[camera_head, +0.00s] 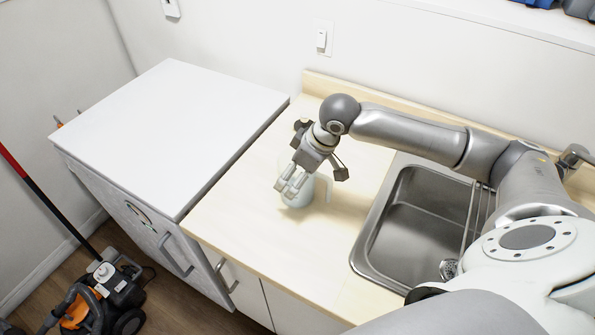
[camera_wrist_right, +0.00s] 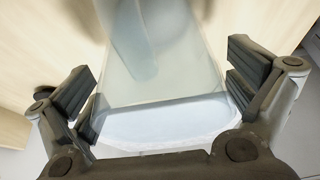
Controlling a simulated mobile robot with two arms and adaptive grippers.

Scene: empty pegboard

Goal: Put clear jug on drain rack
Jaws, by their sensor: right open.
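The clear jug (camera_head: 309,192) stands on the pale wooden counter, left of the sink, with its handle toward the right. My right gripper (camera_head: 290,188) is over the jug and hides part of it. In the right wrist view the clear jug (camera_wrist_right: 165,75) lies between the two open fingers of my right gripper (camera_wrist_right: 162,88). I cannot tell whether either finger touches it. Thin metal bars (camera_head: 470,222) run across the right part of the sink; they may be the drain rack, partly hidden by my right arm. My left gripper is not in view.
The steel sink (camera_head: 405,225) is right of the jug, with a tap (camera_head: 575,157) behind it. The counter (camera_head: 245,215) around the jug is clear.

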